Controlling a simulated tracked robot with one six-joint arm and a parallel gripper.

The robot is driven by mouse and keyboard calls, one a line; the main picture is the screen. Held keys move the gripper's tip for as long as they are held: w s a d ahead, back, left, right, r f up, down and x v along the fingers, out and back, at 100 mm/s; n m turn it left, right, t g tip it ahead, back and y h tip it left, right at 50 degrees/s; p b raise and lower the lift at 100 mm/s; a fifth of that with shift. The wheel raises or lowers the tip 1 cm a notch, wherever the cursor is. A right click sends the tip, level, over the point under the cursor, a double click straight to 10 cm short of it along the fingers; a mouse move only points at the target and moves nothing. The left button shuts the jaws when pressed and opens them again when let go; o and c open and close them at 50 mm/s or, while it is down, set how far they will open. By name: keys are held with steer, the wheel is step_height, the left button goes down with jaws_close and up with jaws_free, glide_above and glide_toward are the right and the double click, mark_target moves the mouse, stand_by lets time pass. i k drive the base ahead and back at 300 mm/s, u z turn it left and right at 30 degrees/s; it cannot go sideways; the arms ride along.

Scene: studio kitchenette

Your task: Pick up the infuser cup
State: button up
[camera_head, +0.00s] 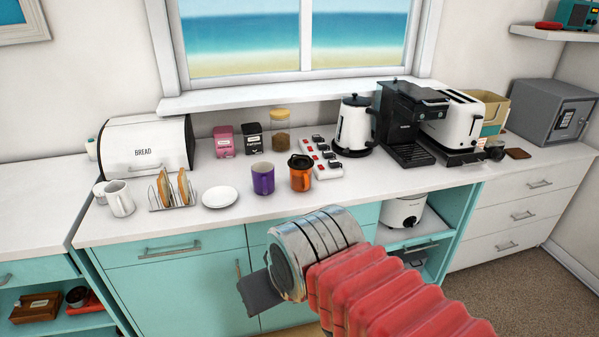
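The orange cup (300,178) with a black top, which looks like the infuser cup, stands upright on the white counter (350,192). It is right of a purple mug (263,180) and left of the power strip. My gripper (262,293) is in front of the counter, below and left of the orange cup and apart from it. Only a dark grey part of the gripper shows beyond my metal wrist. Its fingers are mostly hidden, so I cannot see whether they are open.
A toast rack (172,191), white plate (220,197) and white jug (120,199) stand left of the mugs. A power strip (321,157), kettle (354,127) and coffee machine (408,125) stand to the right. Canisters are behind. The counter front near the orange cup is clear.

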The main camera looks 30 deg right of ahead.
mark_target(294, 162)
steer(key=z, duration=0.05)
steer(key=i, duration=0.95)
steer(key=u, duration=0.05)
